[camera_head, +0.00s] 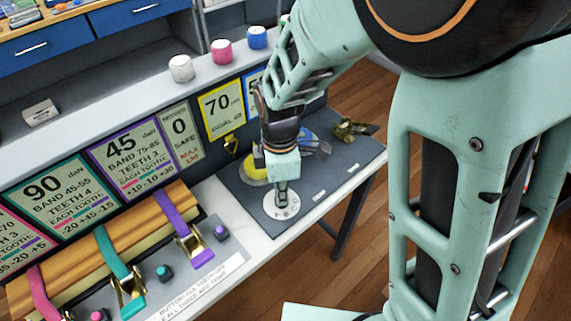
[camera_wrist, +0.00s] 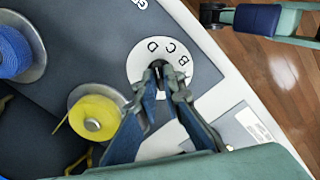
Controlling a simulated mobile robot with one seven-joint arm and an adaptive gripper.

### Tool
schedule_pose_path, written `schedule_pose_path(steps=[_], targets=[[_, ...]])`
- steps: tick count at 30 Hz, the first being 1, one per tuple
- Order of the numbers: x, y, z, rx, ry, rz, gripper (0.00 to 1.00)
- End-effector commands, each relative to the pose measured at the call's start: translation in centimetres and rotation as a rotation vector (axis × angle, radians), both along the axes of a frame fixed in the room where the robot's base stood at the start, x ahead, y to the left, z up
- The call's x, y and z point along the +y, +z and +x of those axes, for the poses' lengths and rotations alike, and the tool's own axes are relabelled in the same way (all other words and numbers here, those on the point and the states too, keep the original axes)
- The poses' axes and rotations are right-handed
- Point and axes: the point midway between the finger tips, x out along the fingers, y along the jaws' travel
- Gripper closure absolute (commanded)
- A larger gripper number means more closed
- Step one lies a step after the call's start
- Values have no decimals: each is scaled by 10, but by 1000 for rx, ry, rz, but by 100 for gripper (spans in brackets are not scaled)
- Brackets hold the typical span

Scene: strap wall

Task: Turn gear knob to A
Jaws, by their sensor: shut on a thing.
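The gear dial (camera_wrist: 140,62) is a white disc with black letters. D, C and B can be read in the wrist view, and my fingers cover its lower part, so A does not show clearly. The gear knob (camera_wrist: 157,65) is a small dark piece at the dial's centre, mostly hidden between my fingertips. My gripper (camera_wrist: 162,76) is shut on it. In the head view my gripper (camera_head: 281,186) reaches down onto the white dial (camera_head: 289,209) on the dark panel. Where the knob points cannot be told.
A yellow spool (camera_wrist: 93,118) and a blue spool (camera_wrist: 14,50) lie beside the dial. A brass buckle (camera_head: 352,129) sits at the panel's back right. Purple (camera_head: 178,212), teal (camera_head: 110,253) and pink straps cross a wooden beam at left. The table's front edge is close to the dial.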

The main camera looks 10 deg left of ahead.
Motion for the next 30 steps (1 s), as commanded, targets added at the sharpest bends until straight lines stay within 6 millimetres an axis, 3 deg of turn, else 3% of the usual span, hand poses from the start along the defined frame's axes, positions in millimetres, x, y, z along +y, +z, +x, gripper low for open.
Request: schedule_pose_path(steps=[11, 30], targets=[[0, 0, 1, 0, -169, 0, 100], [0, 0, 1, -1, -766, 0, 100]])
